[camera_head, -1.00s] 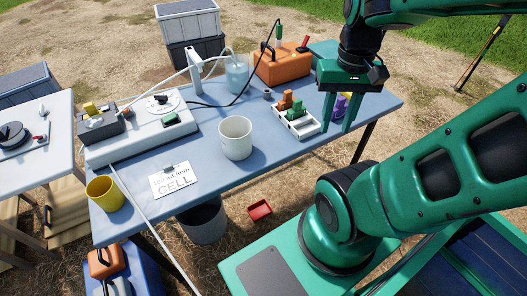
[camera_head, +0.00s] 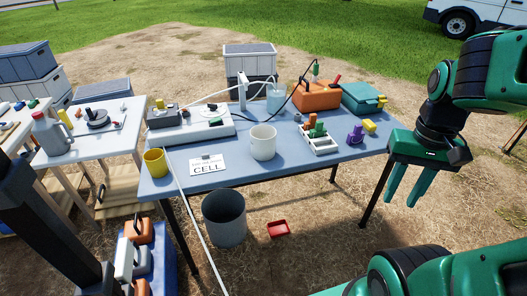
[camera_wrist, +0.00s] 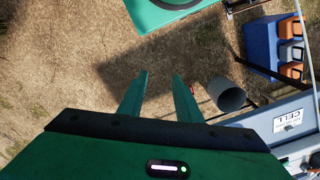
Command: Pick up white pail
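A white pail (camera_head: 263,142) stands upright on the blue table (camera_head: 235,180), near its middle front edge. I see no handle on it. The wrist view does not clearly show it. My gripper (camera_head: 408,204) hangs off the table's right front corner, to the right of the pail and well apart from it. Its two green fingers point down and are spread with nothing between them. In the wrist view the open fingers (camera_wrist: 158,88) are over bare ground.
A white CELL card (camera_head: 208,165) and yellow cup (camera_head: 155,161) lie left of the pail. A white tray (camera_head: 322,146) of colored pieces is right of it. A grey bin (camera_head: 224,217) and red tray (camera_head: 279,228) are on the ground. A thin pole (camera_head: 196,222) leans at the front.

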